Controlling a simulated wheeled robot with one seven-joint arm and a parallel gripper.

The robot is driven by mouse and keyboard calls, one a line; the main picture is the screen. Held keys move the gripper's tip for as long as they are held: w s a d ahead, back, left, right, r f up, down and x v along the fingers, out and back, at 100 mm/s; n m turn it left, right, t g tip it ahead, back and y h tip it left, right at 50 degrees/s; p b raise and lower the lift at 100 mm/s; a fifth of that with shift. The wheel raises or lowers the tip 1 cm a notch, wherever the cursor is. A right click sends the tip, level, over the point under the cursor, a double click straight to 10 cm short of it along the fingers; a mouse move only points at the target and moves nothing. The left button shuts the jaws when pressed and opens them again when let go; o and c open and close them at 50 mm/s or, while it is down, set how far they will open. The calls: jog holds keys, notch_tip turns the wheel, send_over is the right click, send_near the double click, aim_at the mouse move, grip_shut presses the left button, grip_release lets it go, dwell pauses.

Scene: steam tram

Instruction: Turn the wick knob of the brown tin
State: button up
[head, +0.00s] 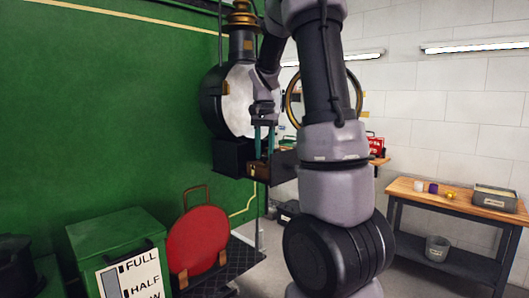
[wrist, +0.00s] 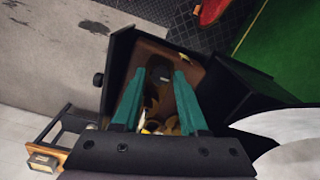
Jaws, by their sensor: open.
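A dark open-topped box with a brown inside (wrist: 205,68) lies beneath my gripper (wrist: 158,80) in the wrist view. A small round black knob (wrist: 98,79) sticks out from its left side. Brass-coloured parts show inside it, partly hidden by my fingers. In the head view a small brown box (head: 257,170) shows just below my gripper (head: 264,148); I take it for the brown tin. My teal fingers are apart and point down at it, with nothing held between them. I cannot tell whether they touch anything. The knob cannot be made out in the head view.
A black lamp housing with a pale round face (head: 238,100) stands close to my gripper on the left, against the green wall (head: 110,100). A wooden workbench (head: 450,200) stands at the right. A red disc (head: 198,240) and a green box (head: 115,235) are lower left.

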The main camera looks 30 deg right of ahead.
notch_tip(320, 180, up, 11)
dwell(0.4)
jog(key=shift+f, duration=0.1)
jog(key=s+a+f+n+t+y, duration=0.1)
jog(key=s+a+n+t, duration=0.2)
jog(key=s+a, duration=0.4)
jog(key=s+a+f+n+t+y, duration=0.1)
jog(key=s+a+n+t, duration=0.2)
jog(key=s+a, duration=0.4)
jog(key=s+t, duration=0.1)
jog(key=s, duration=0.4)
jog(key=shift+s+f+n, duration=0.25)
jog(key=shift+s+n, duration=0.1)
jog(key=shift+n, duration=0.05)
jog(key=shift+o, duration=0.4)
dwell(0.7)
